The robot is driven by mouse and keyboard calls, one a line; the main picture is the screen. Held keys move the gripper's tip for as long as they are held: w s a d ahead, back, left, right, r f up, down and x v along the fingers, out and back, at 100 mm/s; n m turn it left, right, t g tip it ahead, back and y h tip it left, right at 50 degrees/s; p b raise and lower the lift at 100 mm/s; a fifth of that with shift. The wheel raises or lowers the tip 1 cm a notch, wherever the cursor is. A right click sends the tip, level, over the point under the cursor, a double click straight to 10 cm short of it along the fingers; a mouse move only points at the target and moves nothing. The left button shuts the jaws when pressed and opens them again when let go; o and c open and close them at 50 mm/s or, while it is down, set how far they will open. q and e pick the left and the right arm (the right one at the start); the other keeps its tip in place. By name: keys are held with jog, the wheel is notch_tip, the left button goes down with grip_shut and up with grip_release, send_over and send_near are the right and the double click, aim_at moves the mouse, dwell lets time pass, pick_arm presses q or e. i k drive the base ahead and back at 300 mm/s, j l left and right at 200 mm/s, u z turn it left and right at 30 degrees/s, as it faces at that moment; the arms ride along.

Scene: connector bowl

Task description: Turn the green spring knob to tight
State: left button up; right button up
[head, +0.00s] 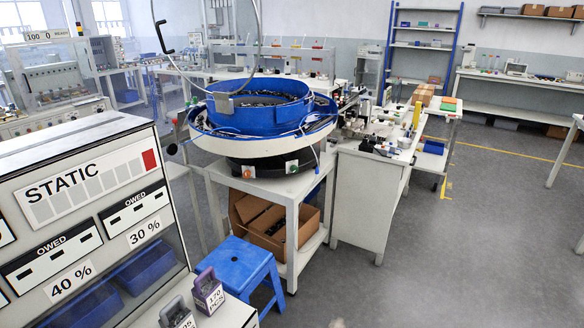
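A small green knob (292,167) sits on the dark base under the blue bowl (262,105), on the side facing me. An orange knob (248,172) sits on the same base, to the left of the green one. The knob's markings and setting are too small to read. The bowl stands on a white table (290,187). Neither of my grippers shows clearly in the head view. A small pale blur at the bottom edge cannot be identified.
A blue stool (238,262) stands in front of the bowl's table. A white cabinet labelled STATIC (75,190) fills the left foreground. Cardboard boxes (272,233) lie on the table's lower shelf. A white workbench (367,190) adjoins on the right. The grey floor at right front is clear.

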aim_at(294, 169)
jog(key=i+l+u, duration=0.15)
jog(key=u, duration=0.8)
jog(key=i+l+u, duration=0.1)
jog(key=l+u, duration=0.75)
jog(key=l, duration=1.95)
